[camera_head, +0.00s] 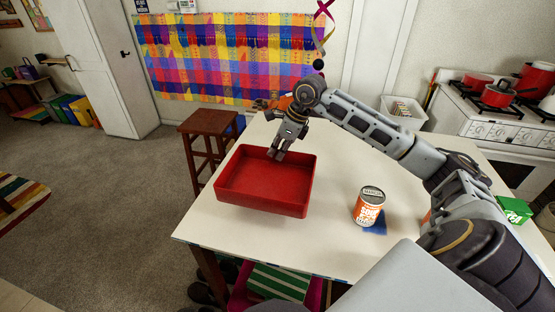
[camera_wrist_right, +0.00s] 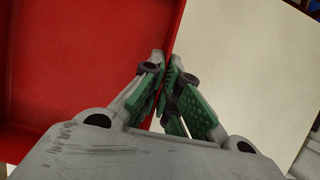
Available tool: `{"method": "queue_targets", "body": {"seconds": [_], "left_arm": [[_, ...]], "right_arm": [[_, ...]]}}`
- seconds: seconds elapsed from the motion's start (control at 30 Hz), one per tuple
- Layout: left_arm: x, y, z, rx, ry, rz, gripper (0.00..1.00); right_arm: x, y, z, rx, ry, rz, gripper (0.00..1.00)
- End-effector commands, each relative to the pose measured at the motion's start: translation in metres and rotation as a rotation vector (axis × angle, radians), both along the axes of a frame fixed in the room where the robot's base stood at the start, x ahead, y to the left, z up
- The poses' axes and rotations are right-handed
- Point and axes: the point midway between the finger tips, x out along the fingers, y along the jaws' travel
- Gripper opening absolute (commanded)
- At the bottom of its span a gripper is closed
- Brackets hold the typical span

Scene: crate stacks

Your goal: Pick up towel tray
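The tray is a red, square, open box (camera_head: 264,207) on the left part of the white table. It looks empty and level; I see no towel in it. My right gripper (camera_head: 278,154) reaches down to its far wall, near the far right corner. In the right wrist view, the tray's wall (camera_wrist_right: 178,22) runs between the gripper's green-padded fingers (camera_wrist_right: 167,62). The fingers are close together and look shut on this wall. The exact contact is partly hidden by the fingers. My left gripper is not in view.
An orange and white can (camera_head: 369,207) stands on the white table (camera_head: 335,245), right of the tray, beside a blue patch. A brown stool (camera_head: 207,125) stands left of the table. A stove with red pots (camera_head: 497,95) is at right.

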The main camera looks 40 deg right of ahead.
Motion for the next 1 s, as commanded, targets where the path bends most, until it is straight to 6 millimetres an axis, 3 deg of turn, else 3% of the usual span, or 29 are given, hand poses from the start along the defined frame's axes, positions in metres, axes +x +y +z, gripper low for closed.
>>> {"method": "queue_targets", "body": {"seconds": [0.3,1.0], "left_arm": [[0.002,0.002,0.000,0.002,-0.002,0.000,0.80],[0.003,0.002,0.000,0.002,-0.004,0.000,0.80]], "right_arm": [[0.000,0.000,0.016,0.000,-0.001,0.000,0.00],[0.000,0.000,0.017,-0.001,-0.001,0.000,0.00]]}}
